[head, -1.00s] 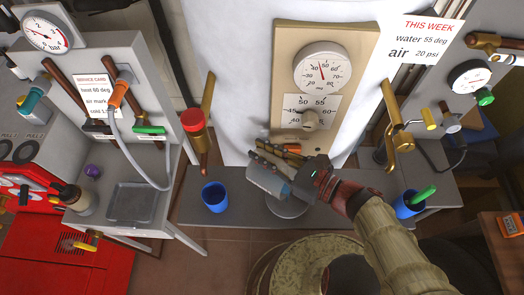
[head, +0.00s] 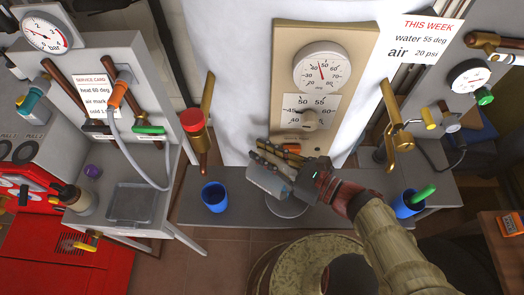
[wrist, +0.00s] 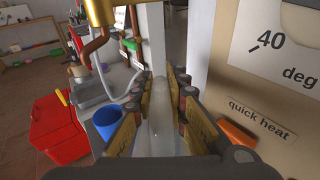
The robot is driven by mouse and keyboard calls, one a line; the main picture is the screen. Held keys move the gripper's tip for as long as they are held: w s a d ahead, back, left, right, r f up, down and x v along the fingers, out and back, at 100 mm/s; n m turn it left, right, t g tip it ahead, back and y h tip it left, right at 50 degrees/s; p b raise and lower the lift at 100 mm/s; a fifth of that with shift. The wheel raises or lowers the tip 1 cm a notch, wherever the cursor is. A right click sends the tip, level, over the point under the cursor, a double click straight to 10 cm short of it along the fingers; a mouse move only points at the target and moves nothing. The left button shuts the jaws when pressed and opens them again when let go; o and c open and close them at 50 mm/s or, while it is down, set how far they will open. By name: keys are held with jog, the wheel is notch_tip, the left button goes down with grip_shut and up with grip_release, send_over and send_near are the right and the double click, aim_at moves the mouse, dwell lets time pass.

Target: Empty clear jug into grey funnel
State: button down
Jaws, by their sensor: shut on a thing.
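My gripper (head: 278,152) is shut on the clear jug (head: 266,182), which looks pale grey and tilted, just in front of the dial panel. In the wrist view the jug is a pale translucent shape (wrist: 161,105) between the fingers. A round grey thing, which looks like the grey funnel (head: 287,209), is below and slightly right of the jug on the grey shelf. The jug and my gripper hide part of it. I cannot tell whether the jug touches it, or whether any liquid is in the jug or flowing.
A blue cup (head: 214,197) stands left of the jug. Another blue cup (head: 408,205) with a green-handled thing stands at right. A brass pipe with a red cap (head: 193,121) rises at left. The dial panel (head: 284,75) is close behind my gripper.

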jog(key=shift+s+d+t+y, duration=0.3)
jog(key=shift+d+y, duration=0.1)
dwell(1.0)
jog(key=shift+s+d+r, duration=0.1)
jog(key=shift+s+d, duration=0.1)
jog(key=shift+a, duration=0.1)
dwell(0.5)
